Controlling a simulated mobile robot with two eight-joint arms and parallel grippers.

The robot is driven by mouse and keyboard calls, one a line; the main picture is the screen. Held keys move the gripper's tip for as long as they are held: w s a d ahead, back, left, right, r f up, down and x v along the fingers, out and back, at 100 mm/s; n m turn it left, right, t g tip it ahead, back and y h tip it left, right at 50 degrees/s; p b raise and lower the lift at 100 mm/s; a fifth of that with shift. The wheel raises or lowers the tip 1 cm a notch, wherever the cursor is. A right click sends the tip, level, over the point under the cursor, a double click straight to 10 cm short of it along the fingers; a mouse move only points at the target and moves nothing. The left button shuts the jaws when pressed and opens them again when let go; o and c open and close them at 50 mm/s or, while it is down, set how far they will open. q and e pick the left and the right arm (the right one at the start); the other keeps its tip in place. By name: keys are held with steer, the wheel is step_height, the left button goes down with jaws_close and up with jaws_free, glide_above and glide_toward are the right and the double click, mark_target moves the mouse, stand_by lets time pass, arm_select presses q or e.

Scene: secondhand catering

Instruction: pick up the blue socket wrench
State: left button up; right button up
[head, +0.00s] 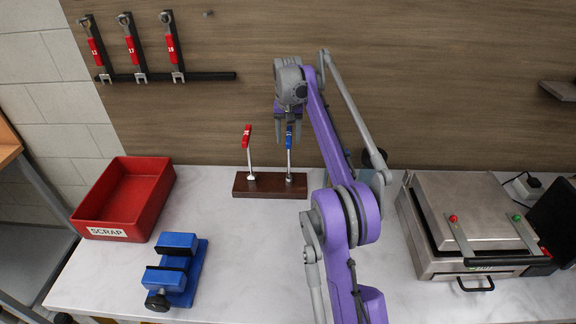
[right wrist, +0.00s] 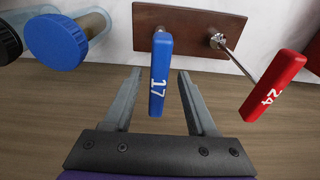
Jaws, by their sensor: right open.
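The blue socket wrench (head: 289,140) stands upright in a dark wooden block (head: 270,190) on the counter. Its handle, marked 17, also shows in the right wrist view (right wrist: 160,72). My right gripper (head: 289,138) is above the block, pointing down at the blue handle. In the right wrist view its two fingers (right wrist: 158,85) are apart, with the handle's end between or just beyond them. I cannot tell if they touch it. A red socket wrench (head: 247,138), marked 24, stands to the left in the same block and shows in the right wrist view (right wrist: 272,88). My left gripper is out of view.
A red SCRAP bin (head: 125,195) and a blue vise (head: 178,270) stand at the left. A metal press grill (head: 470,220) stands at the right. Red-handled wrenches (head: 132,48) hang on a wall rail (head: 205,76). Blue-capped and black-capped items (right wrist: 58,42) show in the right wrist view.

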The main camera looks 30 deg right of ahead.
mark_target(289, 160)
steer(key=shift+s+d+f+b, duration=0.1)
steer(key=shift+s+f+b, duration=0.1)
steer(key=shift+f, duration=0.45)
steer(key=shift+s+f+b, duration=0.1)
steer(key=shift+s+f, duration=0.1)
steer(key=shift+f, duration=0.4)
steer(key=shift+w+f, duration=0.15)
steer(key=shift+w, duration=0.2)
steer(key=c, duration=0.3)
steer(key=shift+c, duration=1.3)
steer(key=shift+s, duration=0.1)
jaws_close()
